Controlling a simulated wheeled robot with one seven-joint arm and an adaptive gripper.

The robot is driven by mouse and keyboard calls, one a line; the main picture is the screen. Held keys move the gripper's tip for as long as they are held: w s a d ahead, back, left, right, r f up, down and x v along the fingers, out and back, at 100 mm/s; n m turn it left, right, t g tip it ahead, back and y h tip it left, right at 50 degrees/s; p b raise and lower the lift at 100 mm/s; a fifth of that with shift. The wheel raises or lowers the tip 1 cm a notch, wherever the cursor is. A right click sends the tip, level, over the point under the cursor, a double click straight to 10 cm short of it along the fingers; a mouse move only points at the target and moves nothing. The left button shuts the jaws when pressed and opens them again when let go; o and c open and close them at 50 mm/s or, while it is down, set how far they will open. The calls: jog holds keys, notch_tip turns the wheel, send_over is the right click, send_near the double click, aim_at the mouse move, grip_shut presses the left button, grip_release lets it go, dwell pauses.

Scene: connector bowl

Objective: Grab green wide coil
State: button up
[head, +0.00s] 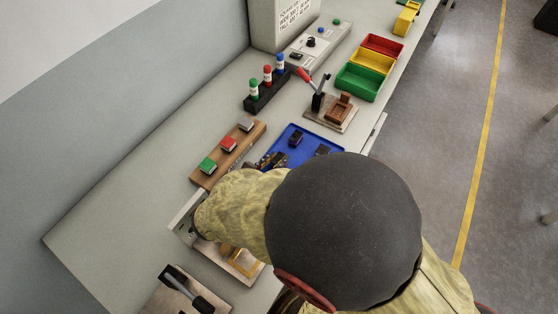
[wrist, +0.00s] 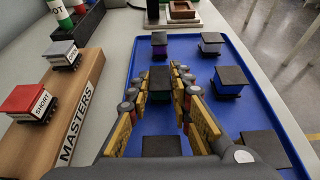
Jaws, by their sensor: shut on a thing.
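My gripper (wrist: 160,97) is over the blue tray (wrist: 284,132) in the wrist view. Its yellow-padded fingers stand on either side of a small dark-topped block (wrist: 160,77) and are shut on it. The block's side looks dark green, but it is too dim and covered to be sure that it is the green wide coil. I cannot tell whether it still touches the tray. In the head view my arm hides most of the gripper and part of the tray (head: 318,133).
Other dark-topped blocks (wrist: 210,43) lie around the gripper on the tray, one with a purple side (wrist: 159,45). The wooden MASTERS rack (wrist: 84,95) stands close on the left. Farther back are red, yellow and green bins (head: 358,84) and a lever press (head: 325,97).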

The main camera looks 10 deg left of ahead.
grip_shut()
jog(key=shift+r, duration=0.1)
